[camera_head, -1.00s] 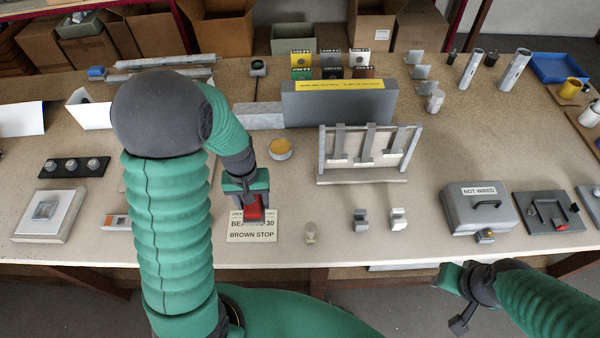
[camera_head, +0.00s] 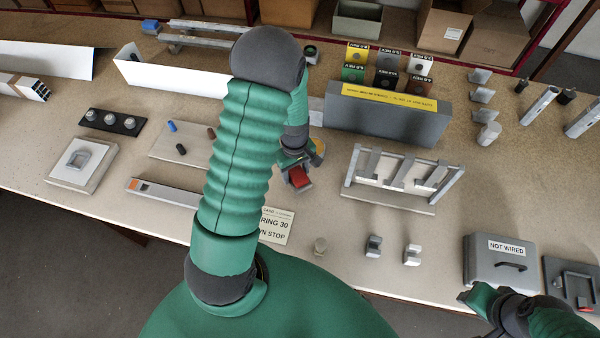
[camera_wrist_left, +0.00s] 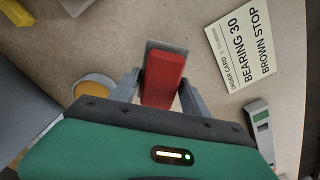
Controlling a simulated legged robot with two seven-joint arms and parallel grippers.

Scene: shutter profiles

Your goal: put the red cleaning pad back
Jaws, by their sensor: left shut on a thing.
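The red cleaning pad (camera_head: 300,177) is a small red block with a grey backing. My left gripper (camera_head: 295,166) is shut on it and holds it over the bench. In the left wrist view the pad (camera_wrist_left: 163,80) sits between the two grey fingers, its far end pointing away from the palm. A round tin with yellow-orange contents (camera_wrist_left: 95,88) is beside the left finger there; in the head view the gripper partly hides it. My right gripper (camera_head: 478,297) is at the lower right by the grey box; its fingers are not clear.
An order card (camera_head: 276,228) lies in front of the pad. A grey rack (camera_head: 390,205) stands to the right, and a long grey block with a yellow label (camera_head: 385,118) behind. Small metal clips (camera_head: 373,246) stand near the front edge. The grey "NOT WIRED" box (camera_head: 500,262) is at right.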

